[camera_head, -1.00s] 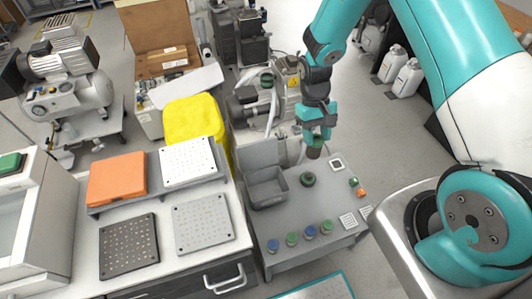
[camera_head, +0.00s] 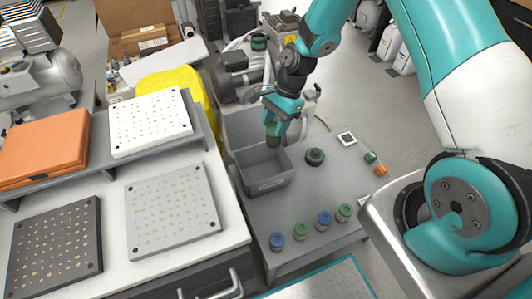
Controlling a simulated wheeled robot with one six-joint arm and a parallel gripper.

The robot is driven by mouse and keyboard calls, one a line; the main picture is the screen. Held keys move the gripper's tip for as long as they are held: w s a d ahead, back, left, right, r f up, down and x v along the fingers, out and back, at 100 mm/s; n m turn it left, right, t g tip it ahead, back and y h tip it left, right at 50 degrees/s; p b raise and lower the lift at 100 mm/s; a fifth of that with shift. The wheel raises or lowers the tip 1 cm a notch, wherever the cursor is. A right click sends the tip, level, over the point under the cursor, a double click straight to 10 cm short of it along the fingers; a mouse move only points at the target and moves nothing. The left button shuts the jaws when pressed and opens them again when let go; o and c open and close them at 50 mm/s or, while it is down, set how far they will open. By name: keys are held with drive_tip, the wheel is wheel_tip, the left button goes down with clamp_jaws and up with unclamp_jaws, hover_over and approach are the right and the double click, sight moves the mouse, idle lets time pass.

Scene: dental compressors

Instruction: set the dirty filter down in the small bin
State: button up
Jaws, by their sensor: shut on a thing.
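My gripper (camera_head: 275,124) is shut on the dirty filter (camera_head: 273,136), a dark brownish-green cylinder hanging upright below the fingers. The filter appears over the back right part of the small grey bin (camera_head: 268,185); its lower end shows against the bin's back edge. I cannot tell exactly how high it is above the bin. The bin is open at the top, and its visible inside looks empty. It stands at the left side of the grey table.
A dark green-topped round part (camera_head: 315,157) stands right of the bin. Several blue and green capped cylinders (camera_head: 299,229) line the table's front. A white-framed square (camera_head: 347,139) lies at the back right. The compressor (camera_head: 240,75) stands behind. The table's middle (camera_head: 300,195) is clear.

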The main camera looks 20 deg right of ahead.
sight(269, 133)
drive_tip(key=f+b, duration=0.1)
drive_tip(key=a+f+m+b, duration=0.1)
drive_tip(key=f, duration=0.1)
drive_tip(key=f+m+t+b, duration=0.1)
drive_tip(key=shift+w+a+f, duration=0.2)
drive_tip(key=shift+w, duration=0.2)
drive_tip(key=shift+w+a+f+m+b, duration=0.2)
drive_tip(key=shift+a+f+m+b, duration=0.15)
drive_tip(key=shift+m+b, duration=0.45)
wheel_tip(269, 133, down, 14)
drive_tip(key=b, duration=1.4)
drive_tip(key=shift+f+b, duration=0.25)
drive_tip(key=shift+b, duration=0.05)
drive_tip(key=shift+f, duration=0.35)
drive_tip(key=shift+a+r+p, duration=0.1)
drive_tip(key=shift+p, duration=0.55)
drive_tip(key=shift+f+p, duration=0.3)
drive_tip(key=shift+p, duration=0.2)
drive_tip(key=o, duration=1.5)
drive_tip(key=shift+s+r, duration=0.1)
